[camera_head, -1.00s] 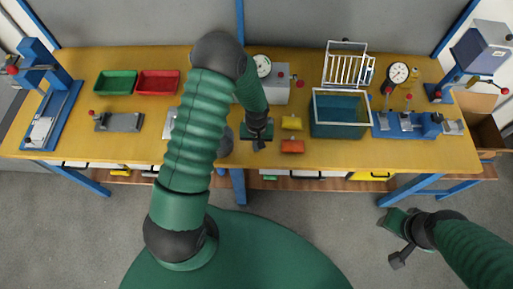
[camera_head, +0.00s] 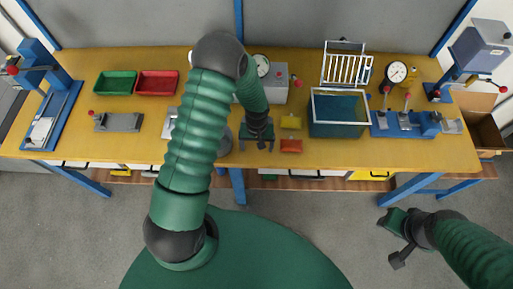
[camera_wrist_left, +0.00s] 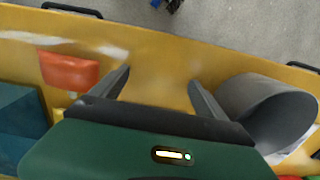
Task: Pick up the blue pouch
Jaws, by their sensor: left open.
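I cannot make out a blue pouch in either view. My left gripper (camera_head: 257,146) hangs open over the front part of the yellow bench, and its spread fingers show in the left wrist view (camera_wrist_left: 159,76) with only bare bench top between them. An orange-red pouch-like block (camera_head: 291,146) lies just right of the gripper, and it also shows in the left wrist view (camera_wrist_left: 69,70). A yellow one (camera_head: 291,122) lies behind it. My right gripper (camera_head: 398,238) is off the bench at the lower right; its jaw opening is unclear. My left arm hides part of the bench.
A teal bin (camera_head: 338,131) stands right of the small blocks, with a white rack (camera_head: 345,68) behind it. A grey cylinder (camera_wrist_left: 268,105) lies close beside the left gripper. Green (camera_head: 115,82) and red trays (camera_head: 157,83) sit at the left. The bench's front edge is near.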

